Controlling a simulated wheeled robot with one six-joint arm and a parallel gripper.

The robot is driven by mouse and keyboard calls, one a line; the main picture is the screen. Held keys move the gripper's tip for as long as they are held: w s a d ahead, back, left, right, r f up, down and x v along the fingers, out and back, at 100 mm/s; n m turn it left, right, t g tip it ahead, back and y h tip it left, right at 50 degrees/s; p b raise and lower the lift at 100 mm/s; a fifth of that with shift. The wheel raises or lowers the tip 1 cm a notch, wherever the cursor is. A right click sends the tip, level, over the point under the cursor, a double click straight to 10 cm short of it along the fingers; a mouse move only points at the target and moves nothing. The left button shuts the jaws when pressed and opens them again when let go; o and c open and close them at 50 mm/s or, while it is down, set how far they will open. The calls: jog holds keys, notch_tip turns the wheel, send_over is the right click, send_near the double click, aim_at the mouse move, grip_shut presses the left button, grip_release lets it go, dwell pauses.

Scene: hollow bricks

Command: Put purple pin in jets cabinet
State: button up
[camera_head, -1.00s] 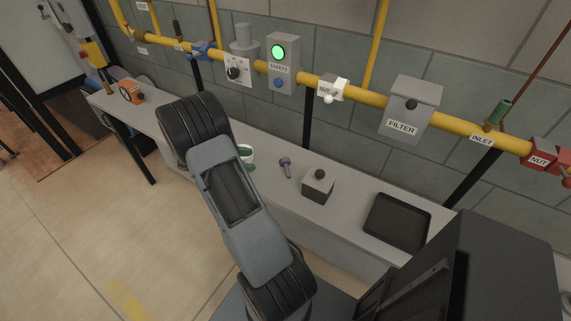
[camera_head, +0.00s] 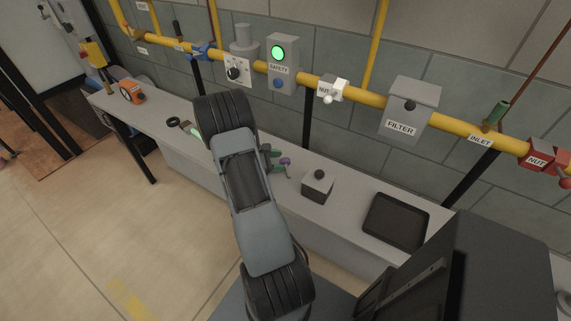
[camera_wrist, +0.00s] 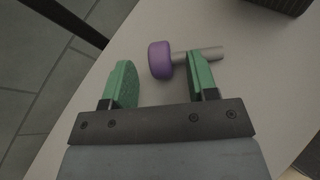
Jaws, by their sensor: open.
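The purple pin (camera_head: 285,161) lies on the grey bench beside my gripper (camera_head: 271,163). In the wrist view the pin's purple head (camera_wrist: 160,60) is just beyond the gap between the green fingertips of my gripper (camera_wrist: 160,77). Its grey shaft (camera_wrist: 210,53) points right, passing beyond the right fingertip; I cannot tell whether they touch. My gripper is open and holds nothing. I can make out no cabinet labelled jets.
A grey box with a black knob (camera_head: 317,186) stands right of the pin, and a black tray (camera_head: 396,222) lies farther right. A yellow pipe (camera_head: 307,79) with a filter box (camera_head: 410,110) runs above the bench. A black ring (camera_head: 173,122) lies to the left.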

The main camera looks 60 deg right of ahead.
jog(key=shift+s+d, duration=0.1)
grip_shut()
dwell(0.5)
